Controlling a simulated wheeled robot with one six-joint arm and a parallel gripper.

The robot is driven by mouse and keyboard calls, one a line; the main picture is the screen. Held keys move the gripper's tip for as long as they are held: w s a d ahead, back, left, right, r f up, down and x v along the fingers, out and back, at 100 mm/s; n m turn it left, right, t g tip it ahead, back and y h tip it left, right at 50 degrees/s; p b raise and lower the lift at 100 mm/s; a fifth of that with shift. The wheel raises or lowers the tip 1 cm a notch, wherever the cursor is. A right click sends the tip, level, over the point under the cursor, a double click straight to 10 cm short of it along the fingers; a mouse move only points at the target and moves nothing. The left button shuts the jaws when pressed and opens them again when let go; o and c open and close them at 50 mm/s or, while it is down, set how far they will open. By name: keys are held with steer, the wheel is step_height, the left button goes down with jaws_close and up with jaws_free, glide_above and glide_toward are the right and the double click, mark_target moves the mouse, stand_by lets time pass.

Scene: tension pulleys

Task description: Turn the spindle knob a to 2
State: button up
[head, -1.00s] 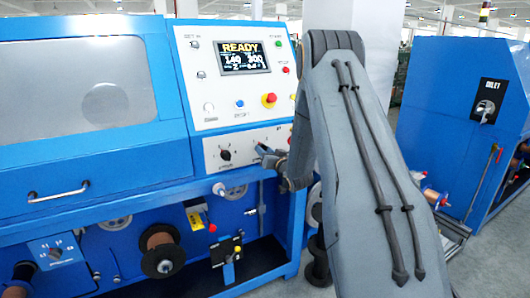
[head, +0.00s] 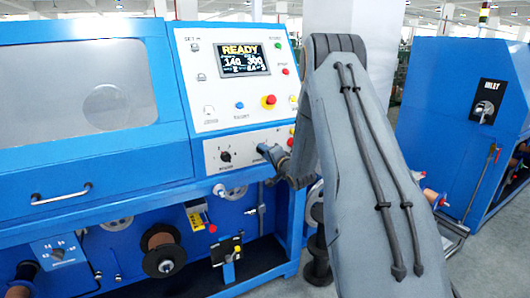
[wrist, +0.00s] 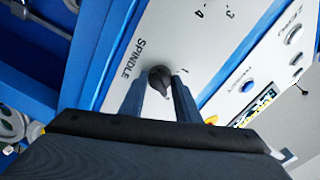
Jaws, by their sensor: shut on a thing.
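The spindle knob (wrist: 159,77) is black with a tapered end. It sits on a pale panel marked SPINDLE, with the numbers 1, 3 and 4 visible around it in the wrist view. My gripper (wrist: 159,90) has one finger on each side of the knob and is shut on it. Part of the dial near the fingers is hidden, and I cannot read the knob's setting surely. In the head view my gripper (head: 264,149) is at the right part of the lower panel, and it hides the spindle knob there.
Another black knob (head: 225,156) is on the same panel, left of my gripper. Above are a READY display (head: 244,60) and a red button on yellow (head: 268,101). Spools (head: 161,253) hang below. A second blue machine (head: 450,110) stands at the right.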

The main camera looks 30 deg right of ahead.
steer(key=shift+m, duration=1)
steer(key=o, duration=1)
steer(key=shift+o, duration=0.2)
steer(key=s+b, duration=0.1)
steer(key=s, duration=0.7)
steer(key=shift+d+r, duration=0.15)
steer(key=shift+r, duration=0.1)
steer(key=shift+w, duration=0.1)
